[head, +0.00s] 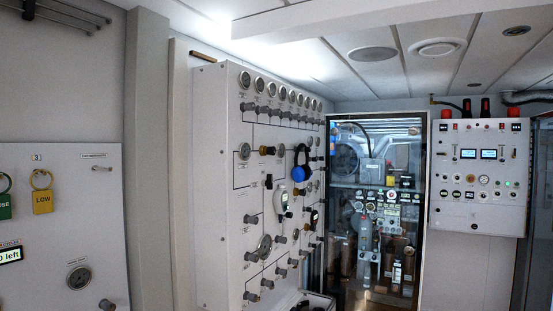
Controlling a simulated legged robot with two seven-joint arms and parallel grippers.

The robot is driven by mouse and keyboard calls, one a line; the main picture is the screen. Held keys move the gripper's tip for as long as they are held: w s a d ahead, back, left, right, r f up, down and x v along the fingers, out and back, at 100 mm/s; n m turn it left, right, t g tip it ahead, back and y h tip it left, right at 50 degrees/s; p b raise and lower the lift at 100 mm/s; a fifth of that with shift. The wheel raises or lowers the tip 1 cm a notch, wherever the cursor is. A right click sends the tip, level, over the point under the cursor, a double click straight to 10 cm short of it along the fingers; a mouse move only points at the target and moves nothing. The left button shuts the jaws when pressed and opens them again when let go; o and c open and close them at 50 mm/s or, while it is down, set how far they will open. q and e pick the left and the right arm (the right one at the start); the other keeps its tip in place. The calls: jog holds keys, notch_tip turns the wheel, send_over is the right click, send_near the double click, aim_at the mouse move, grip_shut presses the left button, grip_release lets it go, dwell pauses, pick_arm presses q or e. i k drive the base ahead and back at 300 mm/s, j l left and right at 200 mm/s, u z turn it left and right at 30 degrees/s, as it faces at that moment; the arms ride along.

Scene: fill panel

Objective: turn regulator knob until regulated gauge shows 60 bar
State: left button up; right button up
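The fill panel (212,180) is a pale grey board seen at an angle left of centre. A row of round gauges (259,84) runs along its top, with a row of grey knobs (261,110) below. I cannot tell which knob is the regulator or which gauge is the regulated one, and no dial is readable. Neither of my grippers is in view.
A blue round item (299,173) and a white handheld device (281,199) hang on the fill panel. A glass-fronted cabinet (376,210) and control box (478,215) stand behind.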

aim_at(271, 151)
jog(key=i+l+u, duration=0.2)
jog(key=i+l, duration=0.5)
jog(key=i, duration=0.25)
jog(key=i+l+u, duration=0.25)
jog(key=i+l, duration=0.55)
jog(key=i, duration=0.15)
